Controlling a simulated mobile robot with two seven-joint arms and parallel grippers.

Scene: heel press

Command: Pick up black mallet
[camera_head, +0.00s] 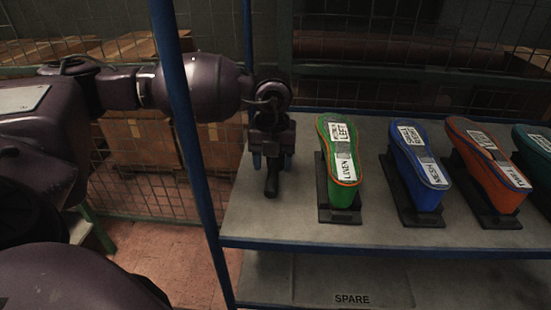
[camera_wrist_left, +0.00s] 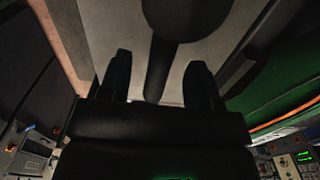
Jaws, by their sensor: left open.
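The black mallet lies on the grey shelf, mostly hidden under my left gripper in the head view; a dark piece that looks like its handle (camera_head: 272,183) shows just below the fingers. In the left wrist view its round dark head (camera_wrist_left: 186,15) is at the top, and its handle (camera_wrist_left: 157,72) runs down between the two fingers. My left gripper (camera_head: 272,160) points down at the shelf's left end. In the wrist view the gripper (camera_wrist_left: 158,62) is open, a finger on each side of the handle with gaps on both sides. My right gripper is not in view.
A green shoe form (camera_head: 341,195) stands just right of the gripper, then a blue one (camera_head: 408,180), an orange one (camera_head: 500,190) and a teal one at the edge. A blue post (camera_head: 186,130) crosses in front of my left arm. Wire mesh stands behind.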

